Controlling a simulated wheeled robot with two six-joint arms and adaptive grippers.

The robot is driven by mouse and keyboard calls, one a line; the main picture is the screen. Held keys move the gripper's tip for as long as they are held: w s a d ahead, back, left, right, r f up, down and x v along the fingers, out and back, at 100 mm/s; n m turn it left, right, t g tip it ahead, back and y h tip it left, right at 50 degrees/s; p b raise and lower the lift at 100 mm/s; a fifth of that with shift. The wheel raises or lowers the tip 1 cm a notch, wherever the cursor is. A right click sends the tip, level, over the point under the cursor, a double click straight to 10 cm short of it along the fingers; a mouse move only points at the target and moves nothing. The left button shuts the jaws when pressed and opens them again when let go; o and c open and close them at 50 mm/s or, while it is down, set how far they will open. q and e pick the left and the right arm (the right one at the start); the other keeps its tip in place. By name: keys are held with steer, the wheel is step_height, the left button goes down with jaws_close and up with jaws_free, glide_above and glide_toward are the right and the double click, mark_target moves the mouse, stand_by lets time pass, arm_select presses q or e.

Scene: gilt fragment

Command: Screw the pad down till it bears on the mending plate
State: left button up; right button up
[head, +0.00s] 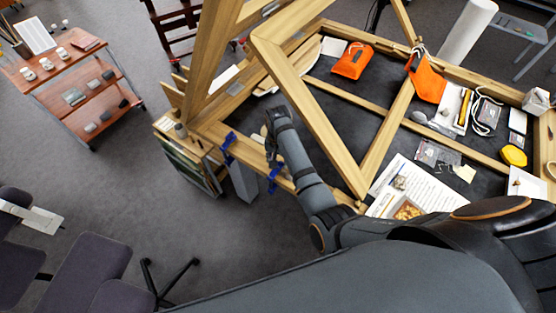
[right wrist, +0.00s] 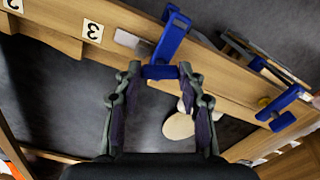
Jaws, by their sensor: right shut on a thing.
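My right gripper (head: 270,158) is over the lower left beam of the wooden frame. In the right wrist view its fingers (right wrist: 159,75) are shut on the blue end of a clamp (right wrist: 172,38), one finger on each side. The clamp reaches over the beam. A flat pale plate (right wrist: 130,40) lies on the beam beside it and may be the mending plate. I cannot make out the pad or its contact with the plate. A second blue clamp (right wrist: 285,108) grips the beam to the right. Two blue clamps also show in the head view, one upper (head: 228,148) and one lower (head: 273,181). My left gripper is not in view.
Wooden beams (head: 310,100) slant up over the dark frame bed and crowd my right arm. Orange pouches (head: 352,61), papers (head: 420,190) and small tools lie on the bed. A pale oval piece (right wrist: 179,126) lies near my right fingers. A trolley (head: 85,85) stands left, across open floor.

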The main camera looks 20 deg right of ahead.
steer(key=m, duration=0.7)
steer(key=shift+w+r, duration=0.1)
steer(key=shift+r, duration=0.05)
steer(key=m, duration=0.8)
steer(key=shift+m, duration=0.3)
steer(key=m, duration=1.1)
steer(key=shift+m, duration=0.4)
steer(key=o, duration=0.8)
steer(key=shift+c, duration=0.2)
steer(key=o, duration=0.4)
